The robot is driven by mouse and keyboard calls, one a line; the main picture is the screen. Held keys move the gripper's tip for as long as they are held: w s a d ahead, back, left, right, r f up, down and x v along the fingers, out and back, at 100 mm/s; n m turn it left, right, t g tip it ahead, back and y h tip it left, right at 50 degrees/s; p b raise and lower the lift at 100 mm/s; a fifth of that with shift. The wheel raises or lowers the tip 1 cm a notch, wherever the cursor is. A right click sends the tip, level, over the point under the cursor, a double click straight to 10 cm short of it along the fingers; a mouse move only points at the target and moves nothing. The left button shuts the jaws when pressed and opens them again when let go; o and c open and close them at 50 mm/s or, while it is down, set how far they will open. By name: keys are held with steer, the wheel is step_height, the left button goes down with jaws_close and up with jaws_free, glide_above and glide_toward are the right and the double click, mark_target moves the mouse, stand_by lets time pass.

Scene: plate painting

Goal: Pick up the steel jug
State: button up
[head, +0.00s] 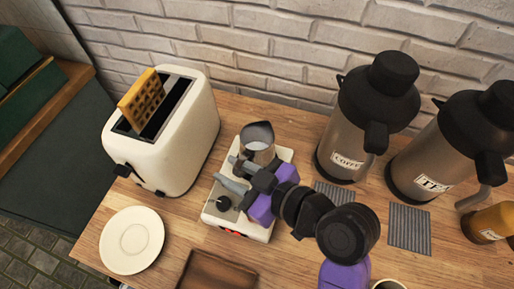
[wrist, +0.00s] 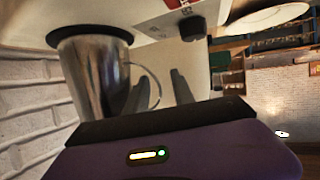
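The steel jug (head: 258,143) stands upright on a small white hot plate (head: 272,156) in the head view. In the wrist view the jug (wrist: 92,78) is at the left, with its thin curved handle facing my fingers. My gripper (head: 231,174) is at the front left of the jug, low over the hot plate. In the wrist view my gripper's (wrist: 160,88) fingers are apart and hold nothing. One finger overlaps the inside of the handle's loop and the other lies outside it. I cannot tell whether either touches.
A white toaster (head: 178,140) with a waffle (head: 141,99) stands left of the hot plate. A coffee dispenser (head: 345,140) and a tea dispenser (head: 437,150) stand at the right. A white plate (head: 132,240) and a brown cloth or board (head: 216,272) lie in front. A brick wall bounds the back.

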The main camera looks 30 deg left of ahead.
steer(key=shift+x, duration=1.2)
jaws_close()
steer(key=shift+r, duration=0.15)
stand_by(0.3)
